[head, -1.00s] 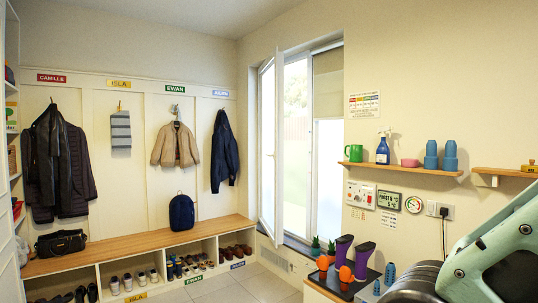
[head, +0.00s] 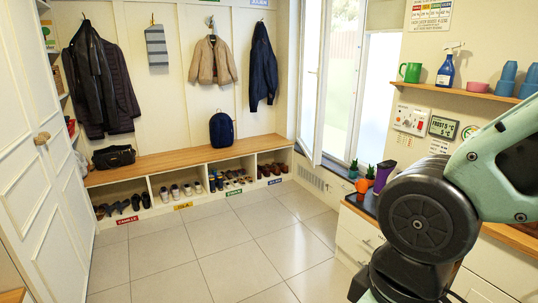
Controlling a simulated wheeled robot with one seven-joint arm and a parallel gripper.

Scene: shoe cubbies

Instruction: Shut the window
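The window (head: 345,85) is a tall white-framed one in the back right corner. Its sash (head: 310,85) is swung inward into the room, at the left side of the opening, so the window stands open. A small dark mark, maybe its handle, shows on the sash, too small to be sure. The lower part of the sash stands beside the right end of the bench. My arm fills the lower right of the view; my gripper is out of the picture, so its state is hidden.
A counter (head: 359,208) with small potted plants and a purple bottle (head: 384,176) runs below the window's right side. A shelf (head: 470,94) holds a green mug and spray bottle. A wooden bench (head: 190,154) lines the back wall. The tiled floor (head: 215,245) is clear.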

